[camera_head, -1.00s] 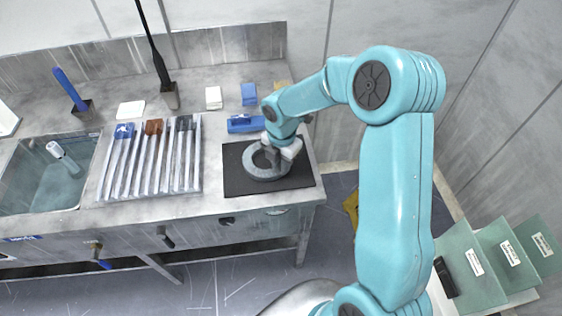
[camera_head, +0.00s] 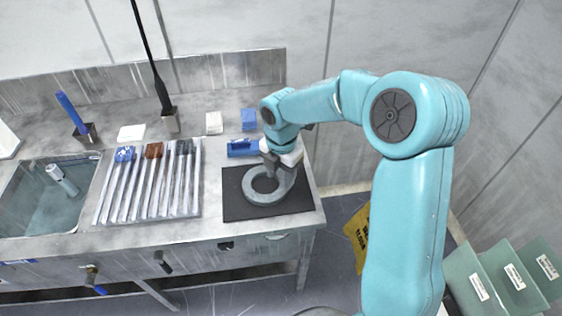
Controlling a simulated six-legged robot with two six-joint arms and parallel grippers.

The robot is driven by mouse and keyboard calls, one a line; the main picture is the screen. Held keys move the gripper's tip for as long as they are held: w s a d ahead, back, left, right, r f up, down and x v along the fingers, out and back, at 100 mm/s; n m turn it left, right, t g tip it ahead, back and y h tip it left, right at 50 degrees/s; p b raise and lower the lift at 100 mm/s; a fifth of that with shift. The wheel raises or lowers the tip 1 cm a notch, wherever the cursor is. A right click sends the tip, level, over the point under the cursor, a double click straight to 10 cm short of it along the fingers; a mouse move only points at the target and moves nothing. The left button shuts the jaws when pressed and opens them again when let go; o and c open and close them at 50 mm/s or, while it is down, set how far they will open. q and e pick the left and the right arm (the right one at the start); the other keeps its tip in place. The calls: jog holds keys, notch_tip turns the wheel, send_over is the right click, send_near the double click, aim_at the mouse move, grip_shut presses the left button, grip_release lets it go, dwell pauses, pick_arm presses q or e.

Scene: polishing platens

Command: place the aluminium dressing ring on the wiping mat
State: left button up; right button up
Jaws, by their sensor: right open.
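The aluminium dressing ring (camera_head: 262,196) is a grey ring lying flat on the black wiping mat (camera_head: 240,210), near the mat's middle, with bare mat around it. My right gripper (camera_head: 279,169) points down at the ring's back right part and is open. Its fingertips are close to the ring's rim, and I cannot tell whether they touch it. The gripper hides a little of the ring and of the mat's back edge. My left gripper is not in view.
A blue brush (camera_head: 243,148) lies just behind the mat. White and blue blocks stand farther back. A yellow sign (camera_head: 358,235) is on the floor at right.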

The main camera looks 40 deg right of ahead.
notch_tip(320, 180, up, 6)
dwell(0.8)
